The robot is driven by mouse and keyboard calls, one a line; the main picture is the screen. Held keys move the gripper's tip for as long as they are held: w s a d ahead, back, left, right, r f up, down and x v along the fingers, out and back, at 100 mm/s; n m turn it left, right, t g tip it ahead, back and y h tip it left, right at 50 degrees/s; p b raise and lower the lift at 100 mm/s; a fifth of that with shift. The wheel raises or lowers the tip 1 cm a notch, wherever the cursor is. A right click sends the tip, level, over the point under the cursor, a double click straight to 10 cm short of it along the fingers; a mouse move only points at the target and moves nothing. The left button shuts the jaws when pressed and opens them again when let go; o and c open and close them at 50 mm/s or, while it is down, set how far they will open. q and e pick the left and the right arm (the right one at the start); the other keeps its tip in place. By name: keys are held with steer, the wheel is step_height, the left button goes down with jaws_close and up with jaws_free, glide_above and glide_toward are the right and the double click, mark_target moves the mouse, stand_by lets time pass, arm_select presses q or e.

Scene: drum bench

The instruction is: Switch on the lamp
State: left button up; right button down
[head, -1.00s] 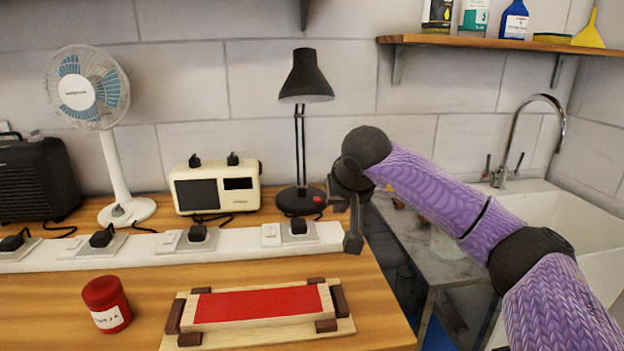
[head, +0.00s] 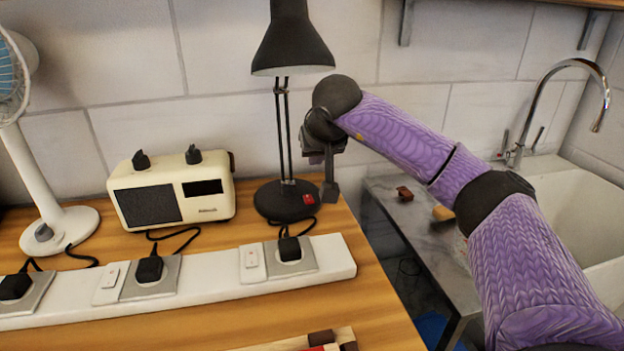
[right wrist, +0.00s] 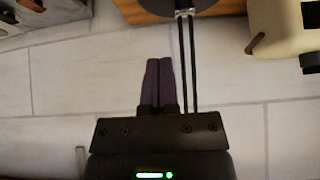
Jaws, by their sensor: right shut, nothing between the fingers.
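The black desk lamp (head: 290,45) stands at the back of the bench, and no glow shows from its shade. A red switch (head: 308,199) sits on the right side of its round base (head: 278,203). My right gripper (head: 330,193) is shut and empty, just right of the base and close to the red switch in the picture; I cannot tell whether it touches. In the right wrist view, the shut fingers (right wrist: 158,64) point toward the bench edge, beside the lamp's twin rods (right wrist: 187,65). The left gripper is not in view.
A white power strip (head: 215,285) with switches and plugs runs along the bench in front of the lamp. A cream radio (head: 172,192) stands left of the lamp, and a white fan (head: 45,190) farther left. The sink (head: 570,200) lies right.

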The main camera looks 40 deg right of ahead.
steer(key=b, duration=0.3)
glide_above(309, 199)
steer(key=s, duration=0.1)
steer(key=f, duration=0.7)
steer(key=shift+a+f, duration=0.35)
steer(key=shift+a, duration=0.05)
step_height(309, 199, down, 3)
steer(key=shift+s+r+b, duration=0.15)
steer(key=shift+r+b, duration=0.05)
steer(key=shift+b, duration=0.55)
steer(key=shift+s+f, duration=0.1)
steer(key=shift+f, duration=0.35)
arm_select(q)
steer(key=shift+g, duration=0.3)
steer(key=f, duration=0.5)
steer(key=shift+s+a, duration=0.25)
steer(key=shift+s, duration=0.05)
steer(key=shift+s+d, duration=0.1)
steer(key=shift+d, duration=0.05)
